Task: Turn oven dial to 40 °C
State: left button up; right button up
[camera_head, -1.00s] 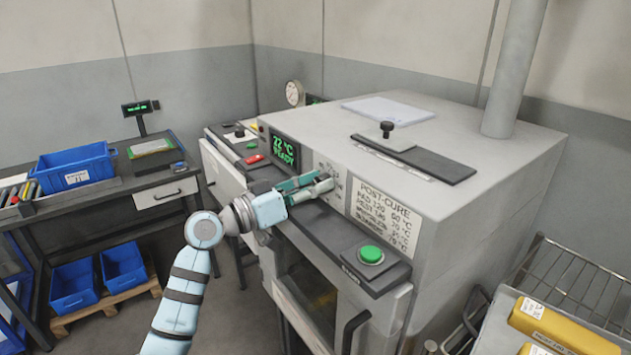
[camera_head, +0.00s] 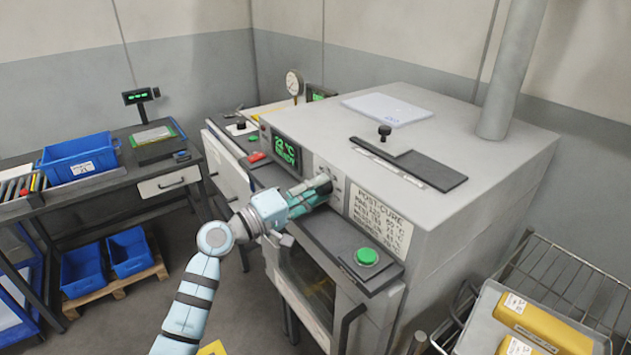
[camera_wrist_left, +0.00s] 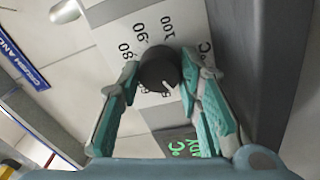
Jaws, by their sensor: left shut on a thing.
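The oven (camera_head: 470,140) is a large grey box with a front control panel. Its dark round dial (camera_wrist_left: 160,70) shows in the left wrist view, on a pale plate with printed numbers; 80, 90 and 100 are readable. The lower numbers and the pointer's exact mark are hidden or unclear. My left gripper (camera_head: 322,187) reaches the panel from the left and hides the dial in the head view. In the left wrist view its two teal fingers (camera_wrist_left: 160,64) are shut on the dial from both sides. The green display (camera_head: 285,150) is too blurred to read surely. My right gripper is out of view.
A green button (camera_head: 367,257) is on the ledge right of the gripper, near a post-cure label (camera_head: 381,222). A red item (camera_head: 256,157) lies left. A wire rack (camera_head: 570,275) with a tray and yellow packs stands at right. A bench with a blue bin (camera_head: 80,158) is at left.

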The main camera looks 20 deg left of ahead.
pick_arm(q)
jog(key=shift+n+p, duration=0.45)
jog(key=shift+n, duration=0.35)
jog(key=shift+f, duration=0.1)
jog(key=o, duration=1.1)
jog(key=shift+o, duration=0.2)
